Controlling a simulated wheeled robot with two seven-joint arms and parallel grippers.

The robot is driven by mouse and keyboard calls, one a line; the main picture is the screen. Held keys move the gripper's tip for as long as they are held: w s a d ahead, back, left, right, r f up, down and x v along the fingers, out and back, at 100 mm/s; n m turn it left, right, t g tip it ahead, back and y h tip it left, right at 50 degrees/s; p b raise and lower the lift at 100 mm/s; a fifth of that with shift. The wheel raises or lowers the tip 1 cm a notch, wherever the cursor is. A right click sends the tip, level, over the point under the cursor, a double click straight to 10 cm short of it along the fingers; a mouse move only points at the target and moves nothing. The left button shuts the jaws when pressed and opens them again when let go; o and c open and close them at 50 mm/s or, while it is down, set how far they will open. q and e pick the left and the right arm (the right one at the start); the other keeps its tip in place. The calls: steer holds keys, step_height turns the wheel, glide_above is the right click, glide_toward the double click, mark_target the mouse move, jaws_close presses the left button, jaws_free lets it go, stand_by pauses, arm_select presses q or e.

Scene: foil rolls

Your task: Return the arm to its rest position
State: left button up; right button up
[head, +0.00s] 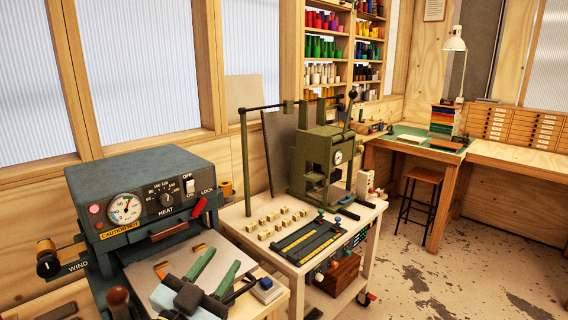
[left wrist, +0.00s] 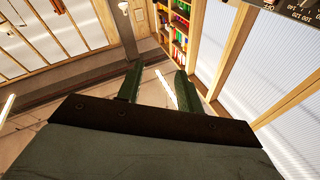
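My left gripper (head: 222,257) is at the bottom of the head view, in front of the grey heat machine (head: 148,180) and above its metal plate. Its two green fingers point away from me and stand apart, with nothing held between them. In the left wrist view the fingers (left wrist: 158,70) are also apart and empty, with the window wall and roll shelves beyond. My right gripper is in neither view. Coloured foil rolls (head: 319,47) stand on the wall shelves at the back.
A white cart (head: 300,268) to the right holds a green press (head: 318,158), small brass blocks (head: 284,219) and a black tray with yellow strips. The heat machine's lever and red handle rise near my left gripper.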

arm_select(q)
steer(key=s+a+f+n+g+y, duration=0.3)
steer(key=s+a+f+g+y, duration=0.15)
steer(key=f, duration=0.35)
steer(key=s+a+f+n+g+y, duration=0.3)
steer(key=s+a+f+y, duration=0.15)
steer(key=f, duration=0.45)
steer(key=s+a+f+g+h, duration=0.1)
steer(key=s+f+g, duration=0.3)
steer(key=s, duration=0.4)
steer(key=s+a+f+g, duration=0.1)
steer(key=s+f+g, duration=0.25)
steer(key=s, duration=0.55)
step_height(320, 180, down, 29)
steer(key=s+g+b, duration=0.2)
steer(key=b, duration=0.3)
steer(key=s+a+f+g+b, duration=0.1)
steer(key=s+f+b, duration=0.3)
steer(key=s+f, duration=1.2)
step_height(320, 180, down, 4)
steer(key=shift+s+a+f, duration=0.1)
steer(key=shift+s+a, duration=0.15)
steer(key=shift+a, duration=0.45)
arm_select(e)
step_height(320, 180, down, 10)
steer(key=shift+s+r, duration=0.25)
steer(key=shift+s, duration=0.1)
